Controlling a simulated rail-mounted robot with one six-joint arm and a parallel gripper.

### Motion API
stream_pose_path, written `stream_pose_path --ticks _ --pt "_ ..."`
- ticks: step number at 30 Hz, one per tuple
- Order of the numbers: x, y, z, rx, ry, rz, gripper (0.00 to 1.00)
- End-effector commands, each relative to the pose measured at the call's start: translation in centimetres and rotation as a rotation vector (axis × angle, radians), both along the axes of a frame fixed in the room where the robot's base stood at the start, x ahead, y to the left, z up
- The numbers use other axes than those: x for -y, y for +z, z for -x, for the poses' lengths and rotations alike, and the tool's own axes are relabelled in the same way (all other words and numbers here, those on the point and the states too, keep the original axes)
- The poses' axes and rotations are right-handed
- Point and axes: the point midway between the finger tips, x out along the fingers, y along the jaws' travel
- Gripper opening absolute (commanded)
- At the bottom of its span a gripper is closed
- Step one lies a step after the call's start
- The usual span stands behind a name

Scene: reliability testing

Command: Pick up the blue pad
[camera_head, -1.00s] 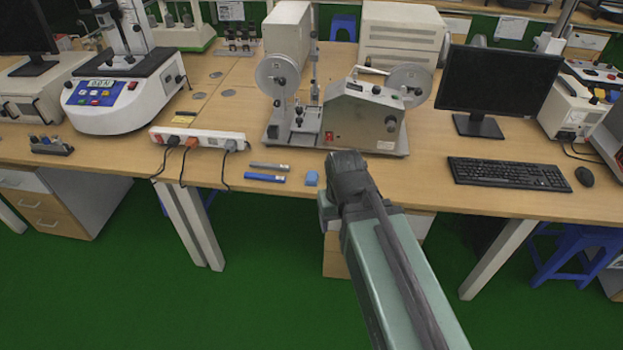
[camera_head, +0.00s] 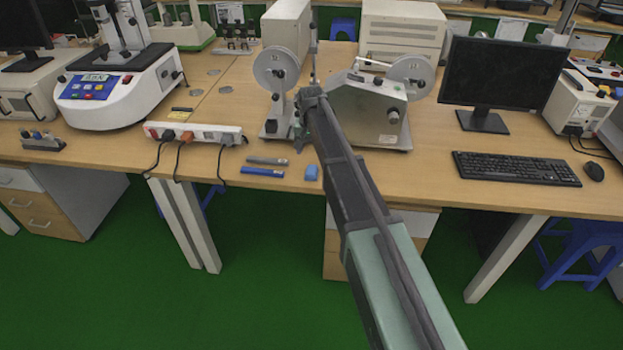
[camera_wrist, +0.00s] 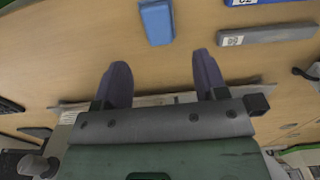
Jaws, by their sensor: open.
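The blue pad (camera_head: 312,172) is a small light-blue block lying on the wooden table near its front edge, left of my arm in the head view. In the wrist view the blue pad (camera_wrist: 156,22) lies at the top centre, beyond my fingertips. My gripper (camera_wrist: 160,62) is open, with two dark purple fingers apart and only table between them. It does not touch the pad. In the head view my arm reaches over the table and its end is near the grey machine; the fingers are hard to make out there.
A blue bar (camera_head: 262,173) and a grey bar (camera_head: 267,161) lie left of the pad. A power strip (camera_head: 195,133) with cables is further left. A grey machine with reels (camera_head: 368,110) stands behind. A keyboard (camera_head: 516,168) and monitor (camera_head: 497,75) are right.

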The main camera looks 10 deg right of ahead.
Motion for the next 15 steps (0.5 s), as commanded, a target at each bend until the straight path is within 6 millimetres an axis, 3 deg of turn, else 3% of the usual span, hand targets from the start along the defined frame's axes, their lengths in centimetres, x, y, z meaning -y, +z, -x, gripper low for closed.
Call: stream_pose_path --ticks 1,3,8,15 --pt "0.0 -2.3 0.0 0.000 0.000 0.000 0.66" --pt "0.0 -3.2 0.0 0.000 0.001 0.000 0.66" --pt "0.0 -3.1 0.1 0.000 0.001 0.000 0.66" --pt "0.1 -7.6 0.3 0.000 0.002 0.000 0.66"
